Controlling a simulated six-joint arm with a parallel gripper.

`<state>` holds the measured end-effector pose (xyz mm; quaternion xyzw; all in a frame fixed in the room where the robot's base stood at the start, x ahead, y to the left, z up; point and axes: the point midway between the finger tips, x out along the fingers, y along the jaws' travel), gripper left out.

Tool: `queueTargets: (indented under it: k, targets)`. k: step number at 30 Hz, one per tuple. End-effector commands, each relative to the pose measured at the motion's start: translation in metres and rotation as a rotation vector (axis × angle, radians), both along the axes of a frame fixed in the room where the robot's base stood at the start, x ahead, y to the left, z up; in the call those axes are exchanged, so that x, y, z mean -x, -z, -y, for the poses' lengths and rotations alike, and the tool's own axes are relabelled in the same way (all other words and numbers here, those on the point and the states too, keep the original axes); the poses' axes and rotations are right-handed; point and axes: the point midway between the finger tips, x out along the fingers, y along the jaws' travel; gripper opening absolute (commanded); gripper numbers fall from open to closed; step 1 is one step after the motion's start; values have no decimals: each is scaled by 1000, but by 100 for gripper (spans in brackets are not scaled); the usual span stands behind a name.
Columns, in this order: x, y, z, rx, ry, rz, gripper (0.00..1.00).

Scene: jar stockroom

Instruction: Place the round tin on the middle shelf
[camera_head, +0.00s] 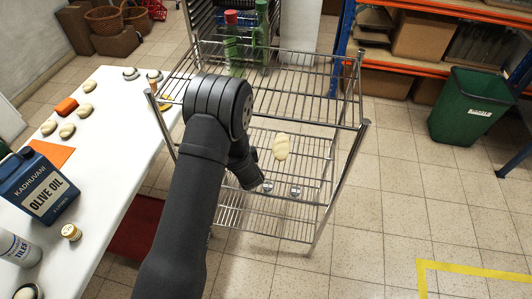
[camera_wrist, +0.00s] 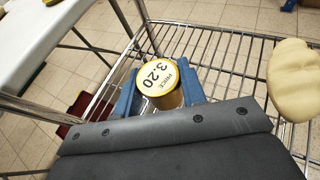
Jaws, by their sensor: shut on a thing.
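The round tin (camera_wrist: 160,76) has a yellow rim and a white top reading "PRICE 3.20". It shows in the wrist view between the blue fingers of my gripper (camera_wrist: 160,92), which is shut on it. The wire middle shelf (camera_wrist: 232,60) lies below and beyond the tin; I cannot tell whether the tin touches it. In the head view the middle shelf (camera_head: 318,148) shows under the top rack. My arm reaches in there and hides the fingers and the tin.
A pale lumpy item (camera_head: 281,147) lies on the middle shelf, right of my gripper; it also shows in the wrist view (camera_wrist: 294,82). Bottles (camera_head: 262,35) stand on the top rack (camera_head: 310,85). A metal post (camera_wrist: 146,20) rises near the tin.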

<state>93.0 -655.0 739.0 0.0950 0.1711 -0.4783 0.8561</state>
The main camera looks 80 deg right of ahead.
Motion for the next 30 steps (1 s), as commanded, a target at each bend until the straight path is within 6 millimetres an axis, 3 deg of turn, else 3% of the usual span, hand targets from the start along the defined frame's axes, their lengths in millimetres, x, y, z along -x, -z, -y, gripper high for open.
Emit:
queueTargets:
  k: [1,6,9,13,17,30]
  targets:
    - [26,-5,17,5,30,-2,11]
    - [89,-18,52,3,102,-2,11]
    - [115,-23,63,2,131,-2,11]
    - [133,-26,71,1,153,-1,11]
    - [126,-19,78,-2,158,1,11]
    - [44,35,119,-1,157,-1,11]
